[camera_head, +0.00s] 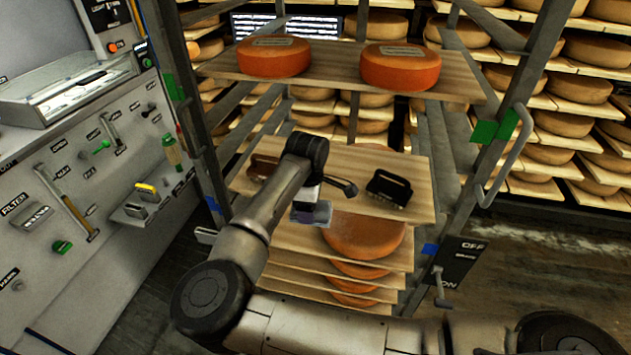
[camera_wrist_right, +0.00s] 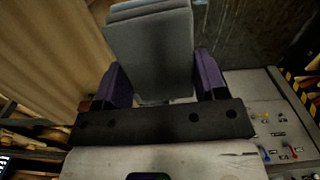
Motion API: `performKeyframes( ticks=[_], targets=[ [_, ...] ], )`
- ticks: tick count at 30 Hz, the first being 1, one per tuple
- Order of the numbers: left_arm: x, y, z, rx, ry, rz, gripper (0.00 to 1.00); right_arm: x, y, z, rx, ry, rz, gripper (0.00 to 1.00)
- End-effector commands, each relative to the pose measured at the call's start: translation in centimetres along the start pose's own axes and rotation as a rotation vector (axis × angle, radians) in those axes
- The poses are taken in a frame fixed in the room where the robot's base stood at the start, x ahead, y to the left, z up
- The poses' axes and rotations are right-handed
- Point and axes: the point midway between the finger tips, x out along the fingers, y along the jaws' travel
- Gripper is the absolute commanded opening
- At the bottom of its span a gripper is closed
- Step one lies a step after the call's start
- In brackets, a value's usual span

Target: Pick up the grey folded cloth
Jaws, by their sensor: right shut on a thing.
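The grey folded cloth (camera_wrist_right: 150,50) stands between the two purple fingers of my right gripper (camera_wrist_right: 155,85) in the right wrist view. The fingers are shut on it from both sides, and its folded layers show at the top edge. In the head view my right arm reaches up from the lower right, and its gripper hangs in front of the rack's middle board. A small grey-blue patch of the cloth (camera_head: 312,213) shows under the wrist; the fingers are mostly hidden there. My left gripper is in neither view.
A dark-handled tool (camera_head: 388,188) and a reddish-brown one (camera_head: 262,166) lie on the middle board (camera_head: 345,160). Two orange cheese wheels (camera_head: 274,56) (camera_head: 400,67) sit on the board above, more below. Metal rack posts flank the boards. A control panel (camera_head: 90,180) stands left.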

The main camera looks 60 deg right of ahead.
Motion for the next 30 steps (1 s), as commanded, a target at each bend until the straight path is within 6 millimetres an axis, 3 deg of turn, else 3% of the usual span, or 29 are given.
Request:
performKeyframes(
  ticks=[1,15,30],
  targets=[
    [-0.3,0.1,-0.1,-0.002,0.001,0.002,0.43,-0.1,-1.2,0.0,0.001,-0.001,-0.001,0.42],
    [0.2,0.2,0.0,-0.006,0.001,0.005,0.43,0.0,-2.9,0.0,0.010,-0.001,0.004,0.42],
    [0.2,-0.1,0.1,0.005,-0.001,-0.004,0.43,0.0,-3.6,-0.2,0.001,0.001,0.000,0.42]
  ],
)
